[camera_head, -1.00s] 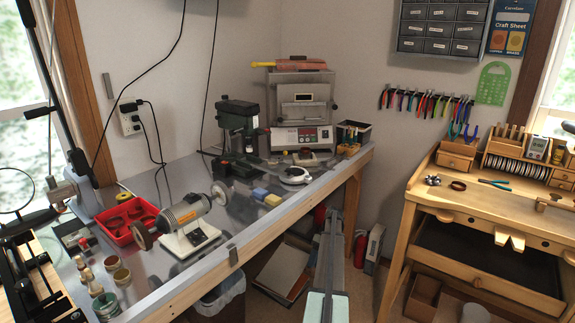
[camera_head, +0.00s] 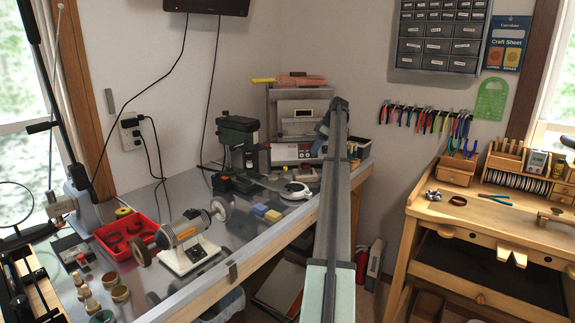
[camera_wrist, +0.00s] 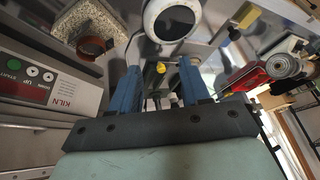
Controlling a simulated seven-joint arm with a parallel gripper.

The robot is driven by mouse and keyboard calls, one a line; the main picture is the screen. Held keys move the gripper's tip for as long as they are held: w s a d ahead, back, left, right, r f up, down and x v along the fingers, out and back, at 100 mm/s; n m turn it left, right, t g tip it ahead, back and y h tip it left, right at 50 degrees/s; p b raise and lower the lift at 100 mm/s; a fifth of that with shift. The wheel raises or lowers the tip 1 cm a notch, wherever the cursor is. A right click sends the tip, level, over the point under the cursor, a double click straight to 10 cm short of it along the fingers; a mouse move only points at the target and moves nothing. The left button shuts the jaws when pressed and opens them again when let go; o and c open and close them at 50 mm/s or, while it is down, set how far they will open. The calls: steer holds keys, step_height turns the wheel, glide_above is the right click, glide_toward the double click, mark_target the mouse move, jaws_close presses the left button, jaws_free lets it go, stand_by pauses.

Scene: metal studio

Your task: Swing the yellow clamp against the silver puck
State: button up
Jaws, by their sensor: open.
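My gripper (camera_head: 322,130) is at the far end of my outstretched arm, in front of the kiln. In the wrist view its two blue fingers (camera_wrist: 158,85) stand apart with nothing held between them. A small yellow piece (camera_wrist: 161,68) shows beyond the gap between the fingertips, apart from them; it may be the yellow clamp, but it is too small to be sure. I cannot pick out the silver puck with certainty. A white ring with a grey centre (camera_wrist: 174,20) lies on the bench beyond the fingers; it also shows in the head view (camera_head: 297,191).
The kiln (camera_head: 301,118) stands behind my gripper, and its panel is close at left in the wrist view. The green drill press (camera_head: 238,135) stands left of it. Yellow and blue blocks (camera_head: 272,216), a grinder (camera_head: 187,232) and a red tray (camera_head: 118,233) are along the bench.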

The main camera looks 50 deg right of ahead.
steer(key=w+a+r+n, duration=0.2)
steer(key=w+r+n, duration=0.2)
steer(key=w, duration=0.3)
steer(key=x, duration=1.3)
steer(key=shift+s+f+g, duration=0.25)
steer(key=shift+f+g, duration=0.05)
steer(key=shift+g, duration=0.1)
steer(key=shift+c, duration=0.3)
jaws_close()
